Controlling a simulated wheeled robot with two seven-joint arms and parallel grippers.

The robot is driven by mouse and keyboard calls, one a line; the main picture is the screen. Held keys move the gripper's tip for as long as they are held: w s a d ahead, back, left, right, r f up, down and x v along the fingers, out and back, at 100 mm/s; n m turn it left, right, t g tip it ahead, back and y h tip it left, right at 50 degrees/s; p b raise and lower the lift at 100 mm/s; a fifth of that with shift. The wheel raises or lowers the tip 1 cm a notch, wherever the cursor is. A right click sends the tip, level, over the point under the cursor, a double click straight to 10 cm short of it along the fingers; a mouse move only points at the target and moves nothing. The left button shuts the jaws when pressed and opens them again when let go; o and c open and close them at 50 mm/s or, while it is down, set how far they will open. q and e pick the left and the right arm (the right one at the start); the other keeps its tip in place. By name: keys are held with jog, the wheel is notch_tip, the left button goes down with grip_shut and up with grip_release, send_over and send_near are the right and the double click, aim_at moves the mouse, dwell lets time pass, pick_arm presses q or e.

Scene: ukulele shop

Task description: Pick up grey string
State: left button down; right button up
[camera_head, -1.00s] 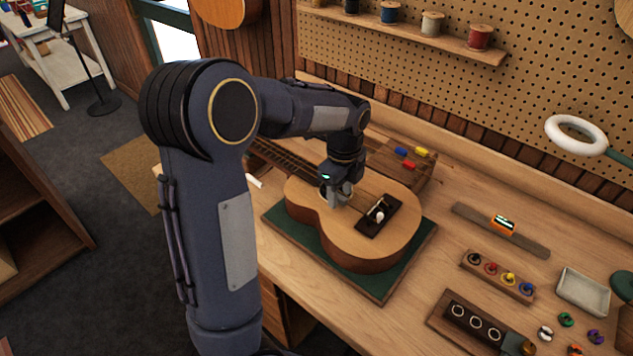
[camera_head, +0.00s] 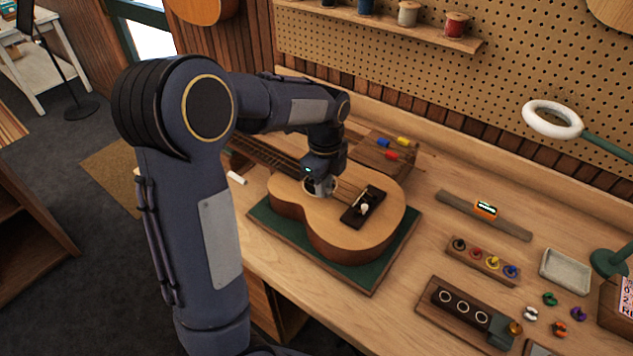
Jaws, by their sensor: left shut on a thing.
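A small pale grey coil (camera_head: 530,313), which looks like the grey string, lies on the bench at the lower right, among loose green, orange and purple coils. My left gripper (camera_head: 319,190) is over the ukulele's body (camera_head: 340,235), around the sound hole and beside the dark bridge (camera_head: 363,207). It is well left of the grey coil. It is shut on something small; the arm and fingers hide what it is. My right gripper is not in view.
A rack of black, red, yellow and blue pieces (camera_head: 483,260), a wooden holder with rings (camera_head: 461,320) and a pale tray (camera_head: 565,272) stand near the coils. A green-based lamp (camera_head: 610,262) stands at right. The ukulele lies on a green mat (camera_head: 360,278).

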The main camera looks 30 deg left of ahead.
pick_arm(q)
jog(key=shift+r, duration=0.4)
notch_tip(320, 180, up, 2)
jog(key=shift+s+d+r, duration=0.1)
jog(key=shift+r, duration=0.15)
jog(key=s+d+r+p, duration=0.1)
jog(key=s+d+r, duration=0.2)
jog(key=s+r, duration=0.2)
jog(key=s+d+r, duration=0.4)
jog(key=s+r, duration=0.2)
jog(key=r, duration=0.3)
jog(key=shift+s+d+r+p, duration=0.25)
jog(key=shift+p, duration=0.1)
